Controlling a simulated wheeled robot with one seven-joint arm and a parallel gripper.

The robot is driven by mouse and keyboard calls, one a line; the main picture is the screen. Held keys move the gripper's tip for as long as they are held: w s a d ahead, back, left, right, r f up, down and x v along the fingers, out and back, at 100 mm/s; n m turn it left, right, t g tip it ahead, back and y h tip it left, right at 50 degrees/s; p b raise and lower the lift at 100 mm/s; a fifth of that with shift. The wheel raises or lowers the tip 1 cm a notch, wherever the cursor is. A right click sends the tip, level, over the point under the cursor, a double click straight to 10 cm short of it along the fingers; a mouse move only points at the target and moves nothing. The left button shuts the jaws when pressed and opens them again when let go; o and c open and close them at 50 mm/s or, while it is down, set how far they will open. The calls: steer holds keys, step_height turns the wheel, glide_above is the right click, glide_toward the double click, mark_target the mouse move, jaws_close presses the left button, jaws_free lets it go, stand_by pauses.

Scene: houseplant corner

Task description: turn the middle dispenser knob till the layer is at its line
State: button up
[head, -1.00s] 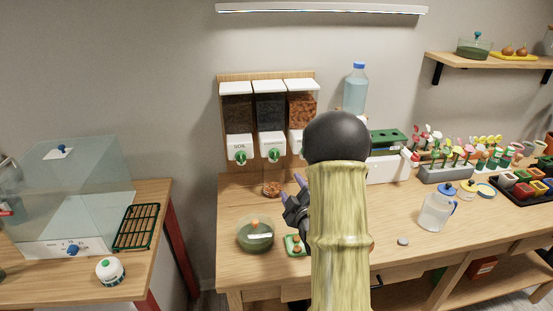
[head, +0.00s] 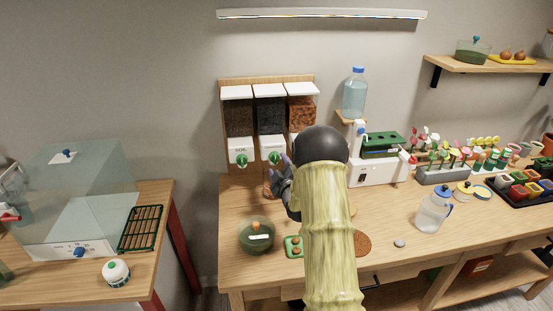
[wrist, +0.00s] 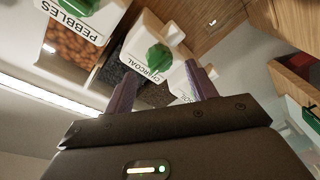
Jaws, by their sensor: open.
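The middle dispenser, labelled CHARCOAL in the wrist view (wrist: 140,48), has dark contents and a white front with a green knob (wrist: 158,57). In the head view its knob (head: 274,157) shows just left of my gripper (head: 284,170). In the wrist view my gripper (wrist: 163,90) is open and empty. Its two purple fingers point toward the charcoal front, with the knob ahead of the gap; I see no contact. A glass jar (head: 267,188) stands below the middle dispenser, partly hidden by my gripper, so its layer and line cannot be read.
The soil dispenser (head: 239,150) is on the left and the pebbles dispenser (head: 302,115) on the right, partly behind my arm. A water bottle (head: 354,95) stands behind.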

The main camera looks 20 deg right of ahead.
mark_target(276, 161)
steer(key=shift+w+d+p, duration=0.15)
steer(key=shift+w+p, duration=0.05)
steer(key=shift+w, duration=0.7)
steer(key=shift+w+d+p, duration=0.15)
steer(key=shift+w+p, duration=0.05)
steer(key=shift+w, duration=0.65)
steer(key=c, duration=1)
